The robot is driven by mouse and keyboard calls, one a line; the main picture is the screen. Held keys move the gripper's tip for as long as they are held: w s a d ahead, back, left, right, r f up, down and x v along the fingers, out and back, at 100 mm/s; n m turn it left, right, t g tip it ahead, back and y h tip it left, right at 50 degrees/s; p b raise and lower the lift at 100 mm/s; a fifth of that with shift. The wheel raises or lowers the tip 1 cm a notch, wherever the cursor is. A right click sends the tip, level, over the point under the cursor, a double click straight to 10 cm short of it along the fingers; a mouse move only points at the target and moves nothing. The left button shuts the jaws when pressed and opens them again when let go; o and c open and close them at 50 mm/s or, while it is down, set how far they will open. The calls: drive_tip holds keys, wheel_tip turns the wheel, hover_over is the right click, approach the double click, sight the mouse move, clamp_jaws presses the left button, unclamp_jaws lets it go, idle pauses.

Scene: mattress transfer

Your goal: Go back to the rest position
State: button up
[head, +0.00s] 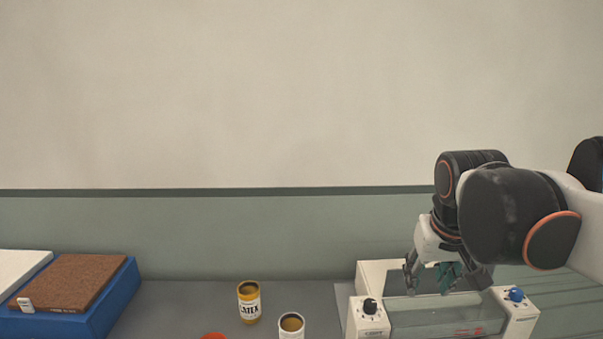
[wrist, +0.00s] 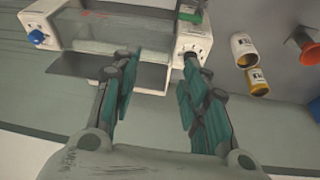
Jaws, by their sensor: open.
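My gripper (head: 440,284) is at the right of the head view, pointing down over a white machine (head: 372,323) with a clear window and knobs. In the wrist view my gripper (wrist: 158,95) shows two teal-padded fingers spread apart with nothing between them. The machine (wrist: 190,42) lies beyond the fingertips in that view, with a dark flat plate in front of it. I cannot tell whether the fingers touch the machine.
A red object (head: 214,336) is cut off at the bottom edge. A brown slab (head: 75,282) lies on a blue block (head: 120,295) at the far left.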

drive_tip(key=s+a+f+t+b, duration=0.2)
drive_tip(key=s+a+f+t, duration=0.1)
drive_tip(key=s+f, duration=0.7)
drive_tip(key=shift+s+f+n+y, duration=0.15)
drive_tip(key=shift+s+n+y, duration=0.25)
drive_tip(key=shift+s, duration=0.25)
